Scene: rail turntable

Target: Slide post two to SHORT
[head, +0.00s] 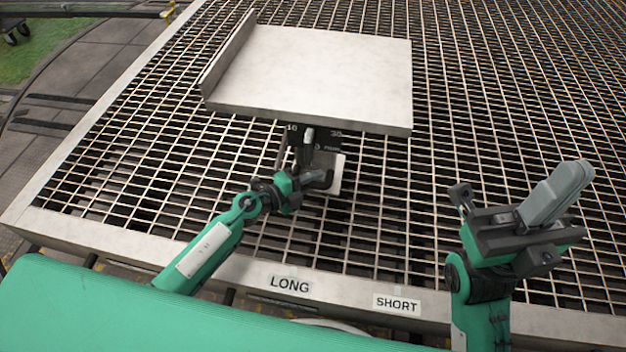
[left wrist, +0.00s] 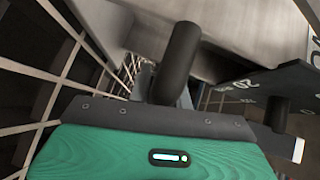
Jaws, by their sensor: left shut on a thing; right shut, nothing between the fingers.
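My left gripper (head: 308,155) is at the front edge of the pale metal plate (head: 310,70), beside a black scale plate (head: 327,136) with white numbers. It is shut on a dark round post (left wrist: 178,62), which stands upright just beyond the jaw in the left wrist view. I cannot read a number on this post. The scale plate also shows in the left wrist view (left wrist: 255,85), with a second dark post (left wrist: 279,112) below it. A SHORT label (head: 397,304) and a LONG label (head: 289,286) are on the front rim. My right gripper (head: 565,182) is shut and empty at the right.
An open metal grating (head: 400,210) lies under everything, with a pale rim (head: 110,238) around it. A pale block (head: 338,174) shows just right of my left gripper. The grating between the two grippers is clear.

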